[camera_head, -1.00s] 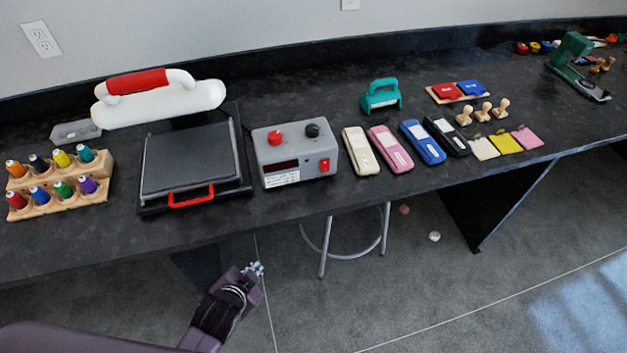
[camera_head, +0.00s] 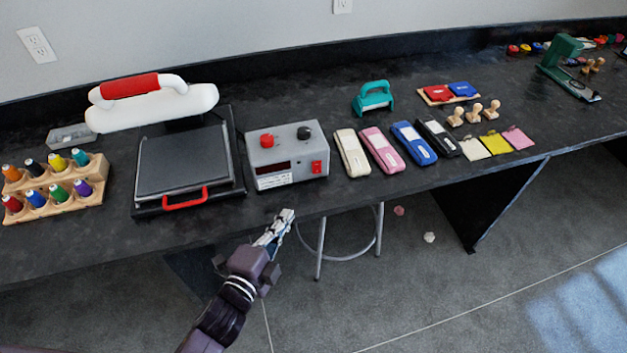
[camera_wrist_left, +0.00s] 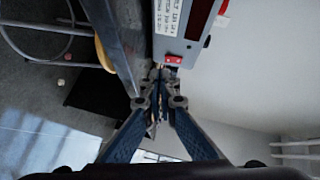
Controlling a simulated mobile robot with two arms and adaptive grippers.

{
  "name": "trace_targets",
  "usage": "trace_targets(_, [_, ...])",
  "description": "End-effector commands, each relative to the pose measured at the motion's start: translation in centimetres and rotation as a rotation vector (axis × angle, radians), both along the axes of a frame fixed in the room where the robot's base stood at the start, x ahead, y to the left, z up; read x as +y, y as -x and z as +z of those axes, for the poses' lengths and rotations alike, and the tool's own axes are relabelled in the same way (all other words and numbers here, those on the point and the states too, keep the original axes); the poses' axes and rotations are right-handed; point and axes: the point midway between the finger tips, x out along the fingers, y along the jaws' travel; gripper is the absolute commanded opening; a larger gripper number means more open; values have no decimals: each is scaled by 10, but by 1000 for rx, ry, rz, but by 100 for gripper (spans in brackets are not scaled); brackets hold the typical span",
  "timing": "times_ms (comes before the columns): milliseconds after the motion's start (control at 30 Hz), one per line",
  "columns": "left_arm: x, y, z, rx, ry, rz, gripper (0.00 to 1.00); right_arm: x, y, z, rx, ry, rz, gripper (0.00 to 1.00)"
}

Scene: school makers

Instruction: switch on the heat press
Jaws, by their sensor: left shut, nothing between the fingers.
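The heat press (camera_head: 183,160) stands on the black table with its white, red-gripped handle (camera_head: 130,86) raised at the back and a flat dark plate in front. To its right is a grey control box (camera_head: 284,160) with a red knob (camera_head: 266,140), a black knob (camera_head: 304,132), a dark display and a red rocker switch (camera_head: 316,167). My left gripper (camera_head: 286,215) is shut and empty, just in front of the table edge, below the box. In the left wrist view the closed fingertips (camera_wrist_left: 158,72) point towards the red switch (camera_wrist_left: 173,60); contact cannot be told. My right gripper is not in view.
Several spools in a wooden rack (camera_head: 52,205) stand left of the press. Several coloured handheld devices (camera_head: 381,150) lie right of the box. A stool (camera_head: 345,257) stands under the table.

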Motion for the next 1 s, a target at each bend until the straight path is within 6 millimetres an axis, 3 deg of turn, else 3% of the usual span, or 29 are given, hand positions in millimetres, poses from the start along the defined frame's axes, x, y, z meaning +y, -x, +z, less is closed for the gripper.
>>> trace_targets(233, [-27,6,6,-127,-86,-121,0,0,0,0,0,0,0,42])
trace_targets(667, [-30,5,7,-138,-91,-131,0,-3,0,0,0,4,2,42])
trace_targets(867, [-38,-12,7,-140,-90,-131,0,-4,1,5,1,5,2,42])
trace_targets(1000, [-50,-36,6,-140,-90,-130,0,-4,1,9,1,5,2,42])
